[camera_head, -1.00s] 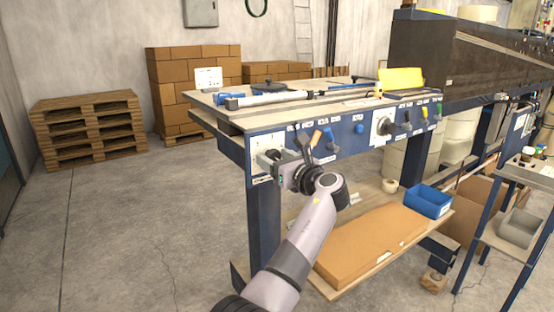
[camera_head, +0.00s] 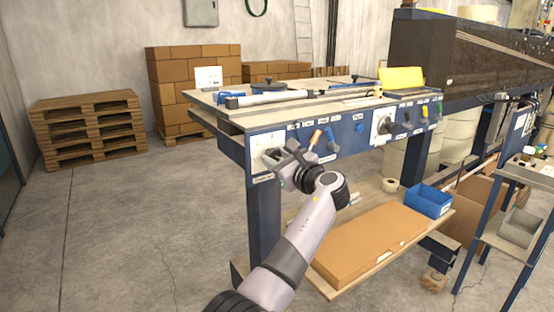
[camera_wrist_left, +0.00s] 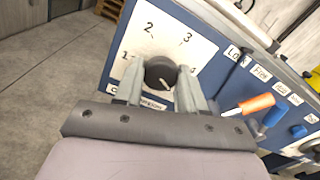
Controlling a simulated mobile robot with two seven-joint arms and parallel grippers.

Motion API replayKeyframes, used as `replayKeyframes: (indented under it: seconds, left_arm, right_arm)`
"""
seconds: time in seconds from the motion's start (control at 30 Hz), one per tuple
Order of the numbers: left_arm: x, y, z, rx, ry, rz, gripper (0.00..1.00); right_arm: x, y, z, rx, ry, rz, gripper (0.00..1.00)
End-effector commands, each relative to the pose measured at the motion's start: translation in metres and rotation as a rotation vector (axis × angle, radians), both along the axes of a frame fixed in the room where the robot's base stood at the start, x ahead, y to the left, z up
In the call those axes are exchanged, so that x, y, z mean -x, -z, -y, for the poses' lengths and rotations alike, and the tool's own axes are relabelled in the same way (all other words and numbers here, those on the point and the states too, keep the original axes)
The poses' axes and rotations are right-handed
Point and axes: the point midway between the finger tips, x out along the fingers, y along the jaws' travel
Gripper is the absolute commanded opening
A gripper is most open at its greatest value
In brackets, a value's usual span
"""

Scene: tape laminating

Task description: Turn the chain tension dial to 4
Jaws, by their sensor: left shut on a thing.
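The chain tension dial (camera_wrist_left: 161,73) is a round dark knob on a white plate (camera_wrist_left: 180,40) with printed numbers; 1, 2 and 3 are readable, and the 4 at the right is partly hidden by a finger. A light pointer mark on the knob faces the lower right. My left gripper (camera_wrist_left: 162,80) is shut on the dial, one finger on each side of it. In the head view my left gripper (camera_head: 280,163) is at the left end of the blue front panel and hides most of the dial. My right gripper is not in view.
An orange-handled lever (camera_head: 315,138) and a blue lever (camera_head: 330,135) stick out right of the dial. More knobs follow along the panel. A cardboard sheet (camera_head: 370,243) and blue bin (camera_head: 428,201) lie on the lower shelf.

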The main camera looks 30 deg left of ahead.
Motion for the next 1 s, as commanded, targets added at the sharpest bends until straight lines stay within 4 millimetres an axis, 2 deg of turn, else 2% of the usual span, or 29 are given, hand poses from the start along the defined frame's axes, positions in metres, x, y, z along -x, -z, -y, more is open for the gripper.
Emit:
replayKeyframes:
  seconds: [0.6,1.0]
  left_arm:
    - [0.0,0.002,0.001,0.207,-0.002,0.499,0.09]
    - [-0.001,0.001,0.001,0.271,-0.002,0.651,0.09]
  right_arm:
    - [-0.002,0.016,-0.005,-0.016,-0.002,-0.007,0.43]
    - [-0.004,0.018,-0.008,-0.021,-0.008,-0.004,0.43]
